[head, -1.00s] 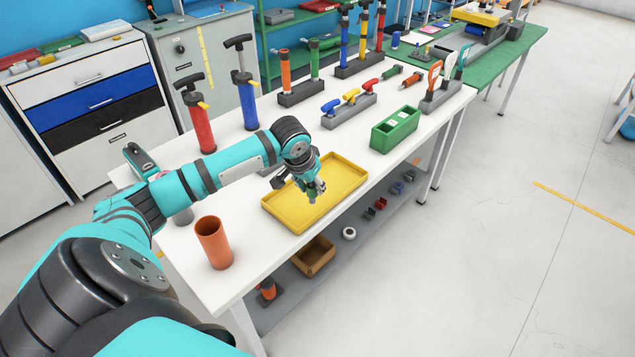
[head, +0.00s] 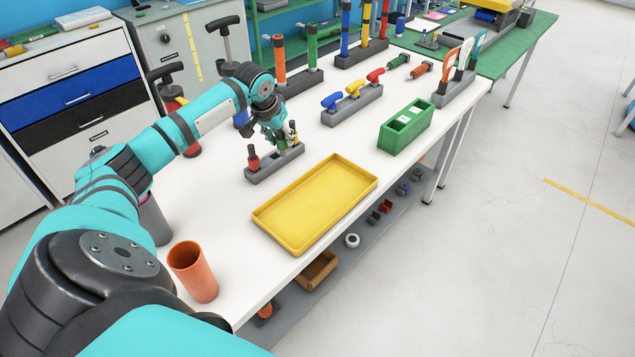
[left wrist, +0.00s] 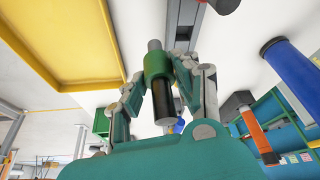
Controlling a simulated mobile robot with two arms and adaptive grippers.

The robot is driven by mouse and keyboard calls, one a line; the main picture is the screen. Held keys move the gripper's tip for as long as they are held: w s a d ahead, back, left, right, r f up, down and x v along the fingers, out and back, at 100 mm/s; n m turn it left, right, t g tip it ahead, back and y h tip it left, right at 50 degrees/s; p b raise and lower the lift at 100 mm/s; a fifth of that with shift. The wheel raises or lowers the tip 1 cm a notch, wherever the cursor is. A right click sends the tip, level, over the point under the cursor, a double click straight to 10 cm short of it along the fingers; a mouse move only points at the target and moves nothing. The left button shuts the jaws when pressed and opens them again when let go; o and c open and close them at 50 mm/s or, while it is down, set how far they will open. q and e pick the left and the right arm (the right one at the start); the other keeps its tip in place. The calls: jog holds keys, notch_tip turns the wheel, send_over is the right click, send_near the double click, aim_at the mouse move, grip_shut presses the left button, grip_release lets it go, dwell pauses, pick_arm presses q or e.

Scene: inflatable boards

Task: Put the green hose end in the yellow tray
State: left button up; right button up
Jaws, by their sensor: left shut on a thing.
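The green hose end (left wrist: 158,68), with a grey tip and a black lower part, is between the fingers of my left gripper (left wrist: 165,90) in the left wrist view. In the head view my left gripper (head: 282,138) is shut on it at the grey holder (head: 270,171). I cannot tell whether the hose end still touches the holder. A red hose end (head: 253,158) stands upright in the holder, left of the gripper. The empty yellow tray (head: 318,203) lies on the white table, nearer and to the right. It also shows in the left wrist view (left wrist: 75,45).
A green box (head: 405,128) is right of the tray. A rack with coloured handles (head: 352,104) stands behind. An orange cup (head: 193,272) is at the near left. Pumps and racks fill the back. Bare table lies around the tray.

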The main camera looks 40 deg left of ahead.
pick_arm(q)
jog(key=shift+w+d+f, duration=0.25)
jog(key=shift+f, duration=0.4)
jog(key=w+d+f+p, duration=0.1)
jog(key=d, duration=0.3)
jog(key=w+d+f+p, duration=0.1)
jog(key=w+d+p, duration=0.1)
jog(key=d, duration=0.3)
jog(key=w+d+f+p, duration=0.1)
jog(key=w+d+f, duration=0.1)
jog(key=d, duration=0.3)
jog(key=shift+d, duration=0.2)
jog(key=shift+a+f, duration=0.1)
jog(key=shift+f, duration=0.45)
pick_arm(e)
jog(key=r, duration=0.1)
jog(key=s+r, duration=0.1)
jog(key=r, duration=0.1)
jog(key=shift+d+r, duration=0.15)
jog(key=shift+r, duration=0.15)
pick_arm(q)
jog(key=o, duration=1)
jog(key=shift+f, duration=0.1)
jog(key=shift+o, duration=0.2)
jog(key=v, duration=1.2)
pick_arm(e)
jog(key=shift+w+a+f, duration=0.1)
jog(key=shift+a+f, duration=0.1)
jog(key=shift+f, duration=0.2)
